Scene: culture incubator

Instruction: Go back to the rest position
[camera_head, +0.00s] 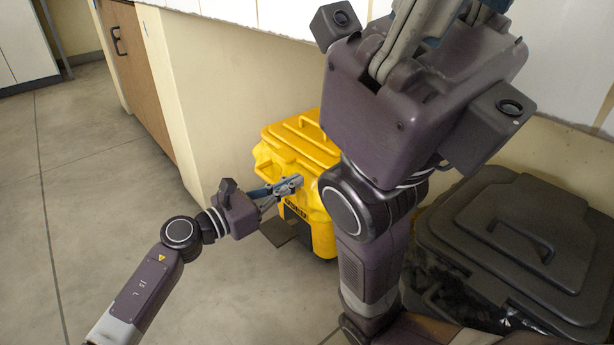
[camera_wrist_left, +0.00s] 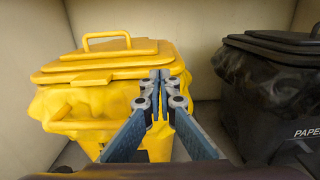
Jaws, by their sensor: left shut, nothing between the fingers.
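My left gripper (camera_head: 296,183) reaches in from the left in the head view. Its fingers are together with nothing between them, in front of the yellow bin as seen from the head. In the left wrist view the left gripper (camera_wrist_left: 160,78) shows its fingertips meeting, with the yellow bin behind them. My right arm is large in the foreground of the head view. The right gripper (camera_head: 428,28) points up at the top edge. Its fingertips are cut off, so its opening is hidden.
A yellow lidded bin (camera_head: 292,150) stands against the cream wall; it also shows in the left wrist view (camera_wrist_left: 85,115). A black lidded bin (camera_head: 530,240) stands to its right, partly behind my right arm. A wooden cabinet door (camera_head: 140,75) is at upper left. The floor at left is clear.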

